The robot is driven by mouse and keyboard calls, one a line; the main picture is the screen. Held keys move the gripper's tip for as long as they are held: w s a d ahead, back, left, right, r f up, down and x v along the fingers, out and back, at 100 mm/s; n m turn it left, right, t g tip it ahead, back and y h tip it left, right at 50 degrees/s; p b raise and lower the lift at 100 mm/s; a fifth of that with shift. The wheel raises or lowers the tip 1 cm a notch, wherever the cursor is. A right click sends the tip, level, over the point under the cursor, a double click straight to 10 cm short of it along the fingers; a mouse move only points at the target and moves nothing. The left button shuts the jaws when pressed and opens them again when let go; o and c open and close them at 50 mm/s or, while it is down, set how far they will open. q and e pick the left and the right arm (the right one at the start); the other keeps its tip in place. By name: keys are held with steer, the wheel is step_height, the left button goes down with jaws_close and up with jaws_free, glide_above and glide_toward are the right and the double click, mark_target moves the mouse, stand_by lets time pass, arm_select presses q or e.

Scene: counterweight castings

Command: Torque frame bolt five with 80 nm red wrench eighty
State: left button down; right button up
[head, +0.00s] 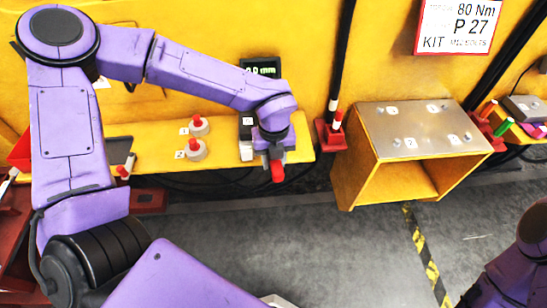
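My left gripper (270,152) is at the right end of the yellow shelf, beside a small white and black block. A red handle-like piece (277,172) sticks out at its fingertips, and the gripper looks shut on it. The rest of that piece is hidden, so I cannot tell whether it is the 80 Nm wrench. The frame plate (425,128) is a grey metal top on an open yellow box, with several small numbered labels and bolts. I cannot pick out bolt five. My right arm shows at the lower right edge; its gripper is out of view.
Two numbered round pieces with red tops (197,125) stand on the yellow shelf (150,140). A dark display (262,67) is behind my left wrist. A red stand (329,136) is left of the box; red and green handles (503,127) are right. A sign (458,25) reads 80 Nm, P 27.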

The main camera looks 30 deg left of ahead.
arm_select(q)
steer(key=shift+r+p, duration=1)
steer(key=shift+r, duration=0.15)
stand_by(0.7)
